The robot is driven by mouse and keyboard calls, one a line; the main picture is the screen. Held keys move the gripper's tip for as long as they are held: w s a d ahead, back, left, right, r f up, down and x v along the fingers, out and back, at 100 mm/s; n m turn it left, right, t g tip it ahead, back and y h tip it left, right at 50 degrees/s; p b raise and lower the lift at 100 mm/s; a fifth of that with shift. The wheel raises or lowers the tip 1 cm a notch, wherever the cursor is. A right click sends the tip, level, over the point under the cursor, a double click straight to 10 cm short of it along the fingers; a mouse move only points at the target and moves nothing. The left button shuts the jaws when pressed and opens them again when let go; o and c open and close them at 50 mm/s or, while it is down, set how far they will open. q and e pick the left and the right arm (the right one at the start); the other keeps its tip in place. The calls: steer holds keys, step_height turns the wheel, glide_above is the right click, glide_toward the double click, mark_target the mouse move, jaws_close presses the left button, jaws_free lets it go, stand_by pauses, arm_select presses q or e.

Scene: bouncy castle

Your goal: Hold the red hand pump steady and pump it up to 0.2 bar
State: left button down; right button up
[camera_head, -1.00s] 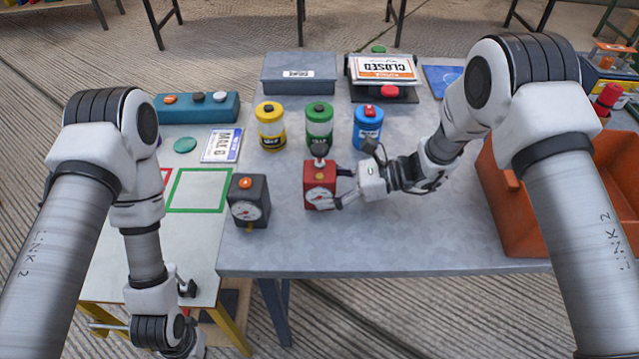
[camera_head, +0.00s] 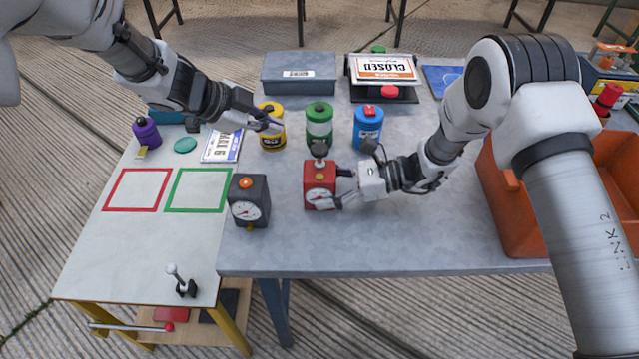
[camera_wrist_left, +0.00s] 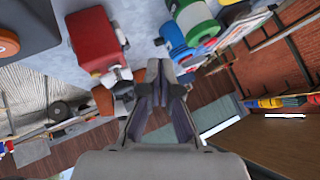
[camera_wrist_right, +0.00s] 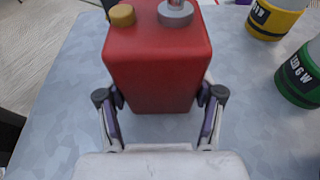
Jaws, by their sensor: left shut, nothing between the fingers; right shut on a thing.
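The gauge reading is too small to tell. My right gripper (camera_head: 338,187) is shut on the pump's body from the right; the right wrist view shows its fingers on both sides of the red body (camera_wrist_right: 157,65). My left gripper (camera_head: 279,124) is shut and empty, above the table by the yellow can, behind and left of the pump. The left wrist view shows its closed fingers (camera_wrist_left: 158,75) and the red pump (camera_wrist_left: 95,40).
A dark gauge box (camera_head: 248,205) stands left of the pump. Yellow (camera_head: 271,138), green (camera_head: 319,130) and blue (camera_head: 368,130) cans stand behind it. An orange crate (camera_head: 510,215) is at the right. The table front between box and crate is clear.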

mark_target(312, 149)
arm_select(q)
steer(key=s+d+r+m+g, duration=0.1)
steer(key=d+r+m, duration=0.1)
steer(key=d, duration=0.1)
steer(key=s+d+r+m+g, duration=0.1)
steer(key=d+r+m, duration=0.1)
steer(key=d, duration=0.1)
steer(key=s+d+r+m+g+h, duration=0.1)
steer(key=s+d+r+m+g, duration=0.1)
steer(key=shift+d+m, duration=0.4)
steer(key=shift+s+f, duration=0.1)
steer(key=shift+f, duration=0.1)
step_height(312, 149, down, 7)
steer(key=shift+f, duration=1)
steer(key=shift+s+a+f, duration=0.1)
steer(key=shift+s+f, duration=0.05)
steer(key=shift+f, duration=0.25)
steer(key=shift+r, duration=0.1)
steer(key=shift+w+r, duration=0.15)
steer(key=shift+r, duration=1.45)
steer(key=shift+w+r, duration=0.15)
steer(key=shift+r, duration=1.45)
